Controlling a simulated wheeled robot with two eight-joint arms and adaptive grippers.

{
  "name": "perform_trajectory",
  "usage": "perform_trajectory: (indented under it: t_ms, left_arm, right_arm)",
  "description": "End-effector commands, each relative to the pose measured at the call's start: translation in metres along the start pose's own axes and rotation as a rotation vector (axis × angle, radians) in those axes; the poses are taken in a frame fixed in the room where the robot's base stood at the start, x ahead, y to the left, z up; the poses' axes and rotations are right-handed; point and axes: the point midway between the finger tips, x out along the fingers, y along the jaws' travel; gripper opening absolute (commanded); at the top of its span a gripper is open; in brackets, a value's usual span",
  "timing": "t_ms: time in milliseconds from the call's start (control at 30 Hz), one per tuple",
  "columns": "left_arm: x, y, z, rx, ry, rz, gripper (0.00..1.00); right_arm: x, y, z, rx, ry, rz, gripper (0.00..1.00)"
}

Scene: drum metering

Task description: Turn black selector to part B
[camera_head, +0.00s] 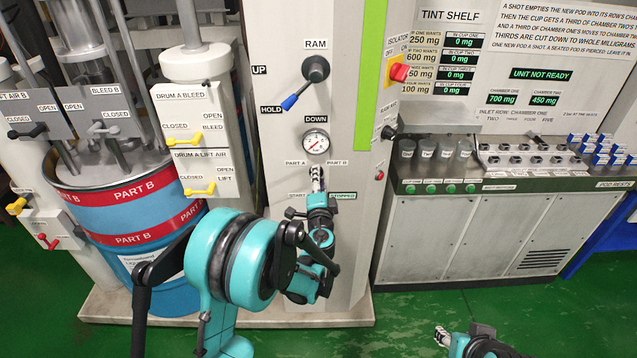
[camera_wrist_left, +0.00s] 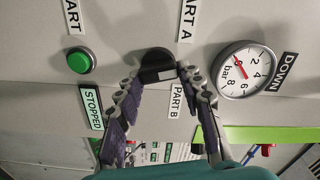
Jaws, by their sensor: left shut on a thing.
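The black selector (camera_wrist_left: 157,64) sits on the grey panel between the PART A label (camera_wrist_left: 187,20) and the PART B label (camera_wrist_left: 177,101). In the left wrist view my left gripper (camera_wrist_left: 163,75) has one finger on each side of the selector and is shut on it. A small light mark on the selector's edge faces the PART B side; its exact angle is hard to tell. In the head view my left gripper (camera_head: 318,180) is at the panel below the pressure gauge (camera_head: 316,142) and hides the selector. My right gripper (camera_head: 442,336) shows only small at the bottom edge.
A green button (camera_wrist_left: 80,62) and the STOPPED label (camera_wrist_left: 92,107) are close to the left gripper's fingers. The blue-tipped RAM lever (camera_head: 300,90) stands out above the gauge. Drums are at left, the tint shelf cabinet (camera_head: 480,240) at right.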

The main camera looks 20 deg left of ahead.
Motion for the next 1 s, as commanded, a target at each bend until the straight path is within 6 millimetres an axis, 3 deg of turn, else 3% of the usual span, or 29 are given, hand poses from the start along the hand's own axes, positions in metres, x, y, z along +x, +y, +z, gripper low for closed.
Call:
perform_trajectory:
  t_ms: [1000]
  left_arm:
    - [0.0,0.007,0.003,0.91,0.001,0.0,0.09]
  right_arm:
    - [0.027,0.0,0.019,0.0,0.0,0.0,0.4]
